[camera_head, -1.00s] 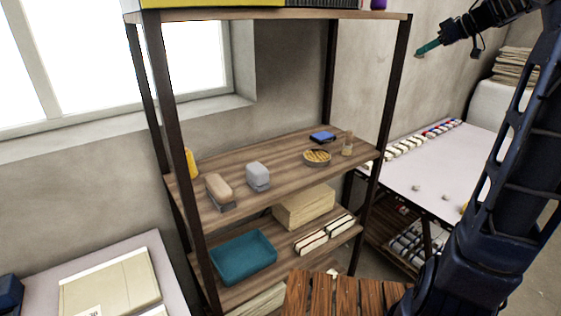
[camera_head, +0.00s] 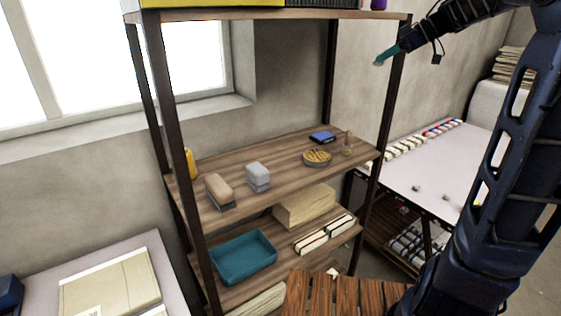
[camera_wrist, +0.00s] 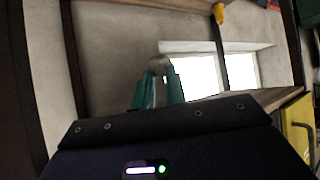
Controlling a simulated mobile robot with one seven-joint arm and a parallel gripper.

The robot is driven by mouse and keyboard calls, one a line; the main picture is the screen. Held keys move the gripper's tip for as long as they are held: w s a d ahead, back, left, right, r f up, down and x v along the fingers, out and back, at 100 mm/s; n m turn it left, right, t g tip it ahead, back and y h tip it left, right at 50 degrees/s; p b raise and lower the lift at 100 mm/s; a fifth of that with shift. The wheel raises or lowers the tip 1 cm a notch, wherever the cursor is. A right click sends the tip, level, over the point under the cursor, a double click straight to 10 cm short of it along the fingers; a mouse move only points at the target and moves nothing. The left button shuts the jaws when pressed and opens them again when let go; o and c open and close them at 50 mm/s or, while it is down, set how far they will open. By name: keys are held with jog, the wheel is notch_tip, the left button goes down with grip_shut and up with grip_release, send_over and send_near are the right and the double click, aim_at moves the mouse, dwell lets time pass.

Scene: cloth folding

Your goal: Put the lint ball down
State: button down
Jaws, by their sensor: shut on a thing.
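My gripper (camera_head: 384,58) is up in front of the wall, at the right upright of the shelf unit. Its teal fingers also show in the wrist view (camera_wrist: 159,82). They are shut on the lint ball (camera_wrist: 159,64), a small greyish lump at the fingertips. In the head view the lint ball (camera_head: 378,63) is only a tiny pale spot. Nothing lies directly under it in the wrist view, which shows wall and window behind.
The shelf unit (camera_head: 300,148) holds a brush, a grey block, a round dish (camera_head: 317,158) and a blue item. A teal tray (camera_head: 243,258) sits on the lower shelf. The white table (camera_head: 440,165) at right bears small grey lumps and a row of spools.

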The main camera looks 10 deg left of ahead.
jog(key=w+a+f+n+g, duration=0.1)
jog(key=w+a+f, duration=0.2)
jog(key=a+f, duration=0.3)
jog(key=w+a+f+n, duration=0.1)
jog(key=w+a+f, duration=0.35)
jog(key=a, duration=0.35)
jog(key=g, duration=0.1)
send_over(284, 143)
notch_tip(284, 143, down, 17)
jog(key=shift+n, duration=0.3)
notch_tip(284, 143, down, 8)
jog(key=shift+w+r, duration=0.15)
jog(key=shift+r, duration=0.05)
jog(key=c, duration=1.4)
grip_release()
jog(key=shift+c, duration=0.2)
jog(key=v, duration=1.2)
jog(key=shift+w, duration=0.15)
